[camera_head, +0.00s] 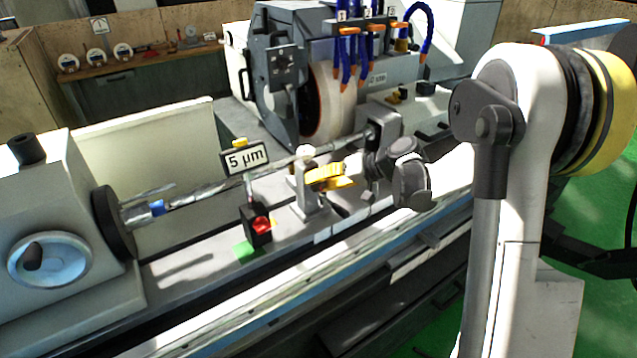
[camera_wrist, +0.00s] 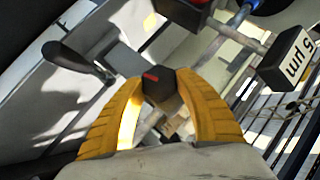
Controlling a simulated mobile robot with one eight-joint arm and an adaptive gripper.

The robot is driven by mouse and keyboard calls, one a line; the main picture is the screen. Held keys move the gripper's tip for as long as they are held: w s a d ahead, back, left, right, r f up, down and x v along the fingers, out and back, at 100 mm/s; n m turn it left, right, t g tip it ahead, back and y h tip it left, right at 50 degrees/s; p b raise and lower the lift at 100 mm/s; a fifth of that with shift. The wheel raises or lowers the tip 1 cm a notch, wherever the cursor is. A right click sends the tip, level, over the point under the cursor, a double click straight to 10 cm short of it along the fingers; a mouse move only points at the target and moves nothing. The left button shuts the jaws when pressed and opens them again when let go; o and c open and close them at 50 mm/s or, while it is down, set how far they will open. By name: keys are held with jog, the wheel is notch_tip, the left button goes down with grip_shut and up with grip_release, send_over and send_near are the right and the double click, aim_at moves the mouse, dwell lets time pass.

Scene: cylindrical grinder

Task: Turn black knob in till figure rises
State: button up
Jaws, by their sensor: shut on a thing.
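My gripper (camera_head: 318,180) has yellow fingers and stands at the grey upright bracket (camera_head: 309,200) beside the long shaft. In the wrist view the black knob (camera_wrist: 158,82), a faceted knob with a red mark on its face, sits between the fingertips of my gripper (camera_wrist: 160,95), which are shut on it. In the head view the fingers hide the knob. The display sign (camera_head: 245,157) on its post reads "5 µm". It also shows, tilted, at the right of the wrist view (camera_wrist: 292,60).
A black block with a red face (camera_head: 259,224) stands below the sign. The shaft (camera_head: 240,178) runs from the left headstock (camera_head: 60,220) to the right. The grinding wheel (camera_head: 328,102) and blue hoses (camera_head: 365,50) are behind. A black lever (camera_wrist: 78,62) is left of the knob.

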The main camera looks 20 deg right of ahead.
jog(key=o, duration=1.2)
jog(key=v, duration=1.2)
